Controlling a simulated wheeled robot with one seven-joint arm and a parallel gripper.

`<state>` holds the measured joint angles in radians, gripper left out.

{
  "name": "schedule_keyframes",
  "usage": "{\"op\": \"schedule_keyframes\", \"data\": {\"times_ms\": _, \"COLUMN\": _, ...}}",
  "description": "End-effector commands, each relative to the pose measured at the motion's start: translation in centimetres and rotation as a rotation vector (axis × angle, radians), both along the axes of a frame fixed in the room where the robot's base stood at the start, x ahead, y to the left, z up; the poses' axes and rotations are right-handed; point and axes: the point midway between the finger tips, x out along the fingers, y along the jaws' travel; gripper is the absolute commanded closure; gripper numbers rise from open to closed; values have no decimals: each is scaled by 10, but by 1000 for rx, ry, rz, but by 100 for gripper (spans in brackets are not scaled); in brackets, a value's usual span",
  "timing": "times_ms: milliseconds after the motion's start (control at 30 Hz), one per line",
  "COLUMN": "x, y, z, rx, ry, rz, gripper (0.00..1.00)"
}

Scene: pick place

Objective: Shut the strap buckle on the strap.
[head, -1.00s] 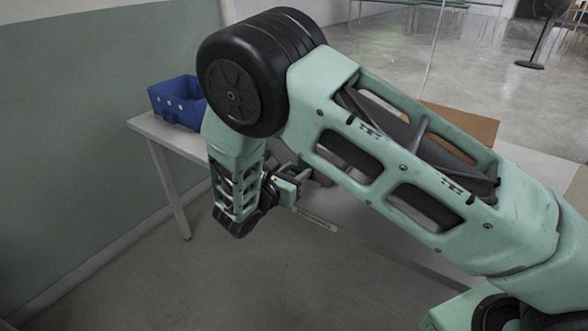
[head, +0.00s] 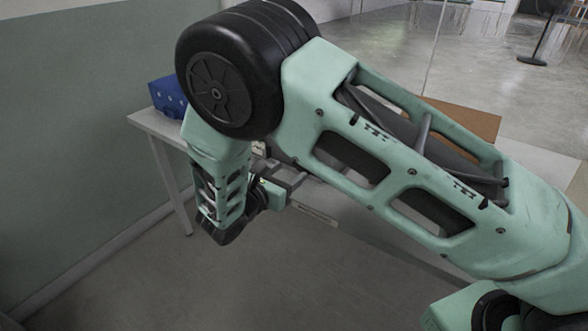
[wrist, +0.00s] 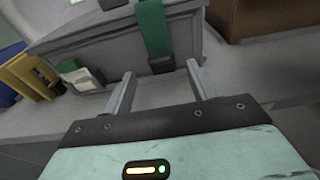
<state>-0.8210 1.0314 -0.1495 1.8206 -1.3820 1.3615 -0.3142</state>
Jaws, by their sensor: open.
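In the wrist view a grey case (wrist: 118,48) stands on a grey table. A green strap (wrist: 154,28) hangs down its front. A dark piece that looks like the strap buckle (wrist: 163,65) sits at the strap's lower end; whether it is open or shut I cannot tell. My gripper (wrist: 160,70) is open, its two fingers pointing at the case on either side of the strap's lower end. No contact is clear. In the head view my gripper (head: 283,181) is at the table's front edge, and my arm hides most of the case.
A white and green piece (wrist: 74,76) is on the case's left part. A yellow object (wrist: 28,76) and a blue bin (wrist: 5,88) stand further left; the blue bin also shows in the head view (head: 166,95). A brown box (wrist: 262,18) stands at the right.

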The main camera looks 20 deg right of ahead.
Motion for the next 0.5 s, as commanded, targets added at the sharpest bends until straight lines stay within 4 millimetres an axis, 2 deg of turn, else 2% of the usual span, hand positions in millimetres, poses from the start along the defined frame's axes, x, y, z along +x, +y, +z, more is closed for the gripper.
{"op": "schedule_keyframes", "data": {"times_ms": 33, "x": -8, "y": 12, "z": 1, "rx": 2, "ry": -1, "rz": 5, "gripper": 42}}
{"op": "schedule_keyframes", "data": {"times_ms": 300, "x": -45, "y": 63, "z": 9, "rx": 3, "ry": 0, "rz": 5, "gripper": 42}}
{"op": "schedule_keyframes", "data": {"times_ms": 500, "x": -66, "y": 91, "z": 14, "rx": 1, "ry": 0, "rz": 3, "gripper": 42}}
